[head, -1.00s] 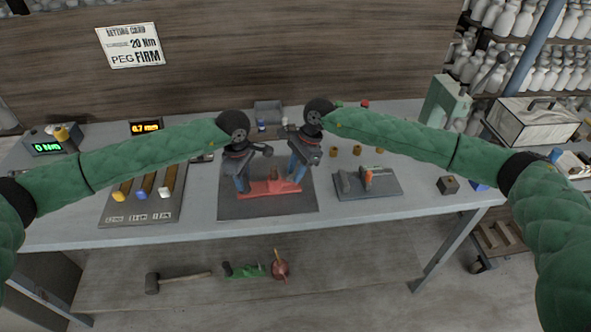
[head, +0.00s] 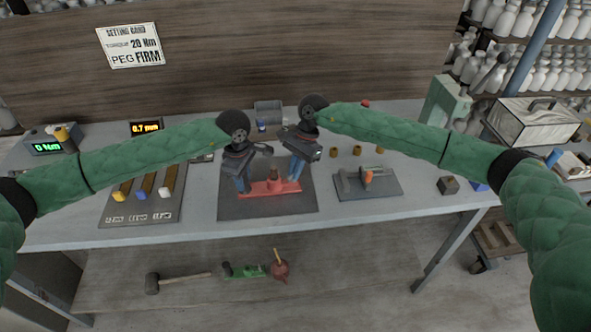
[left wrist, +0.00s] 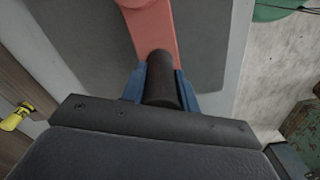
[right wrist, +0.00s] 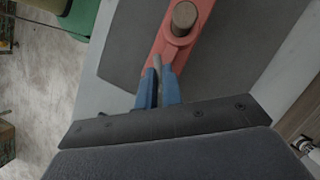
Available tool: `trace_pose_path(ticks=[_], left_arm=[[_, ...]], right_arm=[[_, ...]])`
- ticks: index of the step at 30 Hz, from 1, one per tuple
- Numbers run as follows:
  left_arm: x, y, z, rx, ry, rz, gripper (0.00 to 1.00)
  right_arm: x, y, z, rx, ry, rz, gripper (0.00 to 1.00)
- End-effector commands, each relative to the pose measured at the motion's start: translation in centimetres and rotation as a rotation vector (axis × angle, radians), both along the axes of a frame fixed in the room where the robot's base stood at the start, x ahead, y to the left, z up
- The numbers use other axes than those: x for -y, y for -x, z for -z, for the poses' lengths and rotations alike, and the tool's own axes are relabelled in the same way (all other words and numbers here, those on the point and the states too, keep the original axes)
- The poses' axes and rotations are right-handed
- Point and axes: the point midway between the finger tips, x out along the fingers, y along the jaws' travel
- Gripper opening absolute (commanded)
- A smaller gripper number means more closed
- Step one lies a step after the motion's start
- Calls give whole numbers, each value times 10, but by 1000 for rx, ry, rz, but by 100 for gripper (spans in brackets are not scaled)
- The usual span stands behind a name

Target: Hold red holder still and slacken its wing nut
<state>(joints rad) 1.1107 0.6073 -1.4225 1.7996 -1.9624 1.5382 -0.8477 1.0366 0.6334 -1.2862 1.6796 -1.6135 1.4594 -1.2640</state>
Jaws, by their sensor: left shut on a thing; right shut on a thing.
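The red holder (head: 272,188) lies on a dark mat on the table, with an upright brown peg (right wrist: 184,18) standing in it. My left gripper (head: 243,188) is at the holder's left end. In the left wrist view its blue fingers are closed around a dark round grip (left wrist: 162,80) on the red holder (left wrist: 152,25). My right gripper (head: 295,178) is at the right end, its blue fingers shut on a small grey piece, the wing nut (right wrist: 158,64), mostly hidden between them. The right gripper is tilted.
The dark mat (head: 230,207) surrounds the holder. A board with colored-tip tools (head: 112,212) is to the left, a grey fixture plate (head: 385,189) to the right. A green readout (head: 46,147) shows 0 Nm; another (head: 145,127) shows 0.7 mm.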

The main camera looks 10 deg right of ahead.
Motion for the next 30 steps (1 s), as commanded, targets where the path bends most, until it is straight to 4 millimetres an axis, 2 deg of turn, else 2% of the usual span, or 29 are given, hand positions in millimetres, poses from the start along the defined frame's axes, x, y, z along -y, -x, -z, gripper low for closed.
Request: trace_pose_path(ticks=[7, 9, 11, 22, 26, 30], left_arm=[[0, 0, 1, 0, -1, 0, 0], [0, 0, 1, 0, -1, 0, 0], [0, 0, 1, 0, -1, 0, 0], [0, 0, 0, 0, -1, 0, 0], [0, 0, 0, 0, -1, 0, 0], [0, 0, 1, 0, -1, 0, 0]], right_arm=[[0, 0, -1, 0, -1, -2, 0], [0, 0, -1, 0, 0, -1, 19], [0, 0, 0, 0, 0, -1, 30], [1, -1, -4, 1, -1, 0, 30], [5, -5, -18, 2, 0, 1, 30], [13, -12, -42, 4, -1, 2, 30]])
